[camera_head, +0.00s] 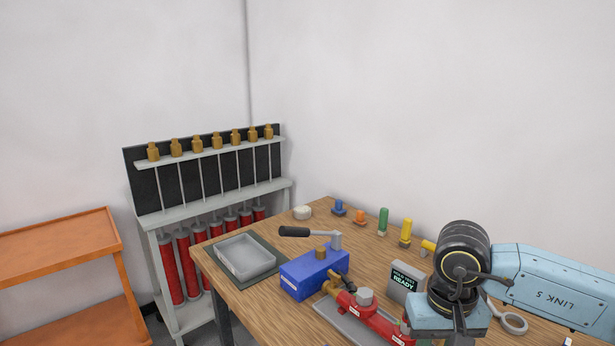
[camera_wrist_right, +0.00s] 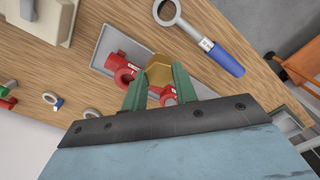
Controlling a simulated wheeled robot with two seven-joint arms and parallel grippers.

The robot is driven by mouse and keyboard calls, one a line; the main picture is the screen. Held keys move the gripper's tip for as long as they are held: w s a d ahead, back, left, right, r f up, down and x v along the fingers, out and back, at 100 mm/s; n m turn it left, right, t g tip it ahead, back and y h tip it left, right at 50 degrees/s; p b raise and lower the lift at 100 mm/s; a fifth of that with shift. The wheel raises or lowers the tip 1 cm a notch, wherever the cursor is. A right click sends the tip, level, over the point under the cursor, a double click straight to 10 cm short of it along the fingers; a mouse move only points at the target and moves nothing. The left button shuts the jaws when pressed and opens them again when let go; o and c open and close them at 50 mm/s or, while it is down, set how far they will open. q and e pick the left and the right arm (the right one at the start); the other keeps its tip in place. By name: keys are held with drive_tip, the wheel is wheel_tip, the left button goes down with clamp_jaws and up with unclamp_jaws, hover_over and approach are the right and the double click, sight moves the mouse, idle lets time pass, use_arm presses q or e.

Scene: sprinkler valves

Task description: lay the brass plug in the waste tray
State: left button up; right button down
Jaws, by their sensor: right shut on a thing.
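The brass plug (camera_wrist_right: 158,70) is a hexagonal brass piece between the green fingertips of my right gripper (camera_wrist_right: 152,88) in the right wrist view. The gripper is shut on it, over a red valve body (camera_wrist_right: 122,68). I cannot tell whether the plug is clear of the valve. An empty grey tray (camera_head: 259,271), which looks like the waste tray, lies on a dark mat at the table's left end, well left of my right arm. My left gripper is not in view.
A blue box (camera_head: 312,276) with a black-handled lever stands between that tray and the red valve (camera_head: 375,321). A small READY display (camera_head: 405,282) and several coloured pieces stand behind. A blue-handled ring tool (camera_wrist_right: 222,58) lies nearby. An orange cart (camera_head: 60,247) is far left.

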idle(0.4)
drive_tip(key=shift+r+p, duration=1.1)
drive_tip(key=shift+r, duration=1.5)
drive_tip(key=shift+f, duration=0.15)
